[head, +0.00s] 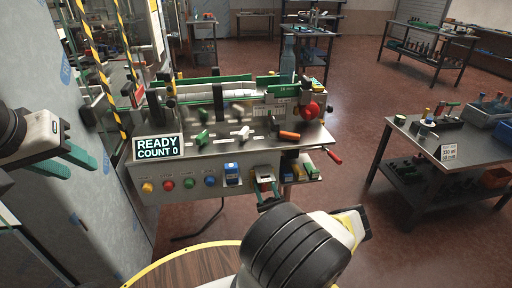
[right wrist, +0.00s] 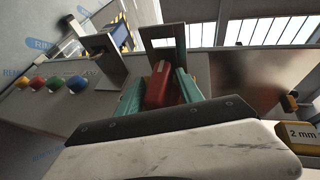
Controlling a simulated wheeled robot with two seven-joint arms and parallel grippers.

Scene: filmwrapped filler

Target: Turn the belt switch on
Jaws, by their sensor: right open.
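The machine's grey front panel (head: 200,200) carries a row of round buttons and two boxed switches. I cannot read which is labelled belt. My right gripper (head: 268,190) is at the red switch, its teal fingers open on either side of the lever, as the right wrist view (right wrist: 160,88) shows. Contact is not clear. My left gripper (head: 88,167) is open and empty at the far left, away from the panel.
A display (head: 157,147) reads READY, COUNT 0. Yellow (head: 147,187), red (head: 168,184), green (head: 189,182) and blue (head: 210,180) buttons sit left of the switches. A red-knobbed handle (head: 333,157) juts out at right. A side table (head: 440,150) stands farther right, with open floor between.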

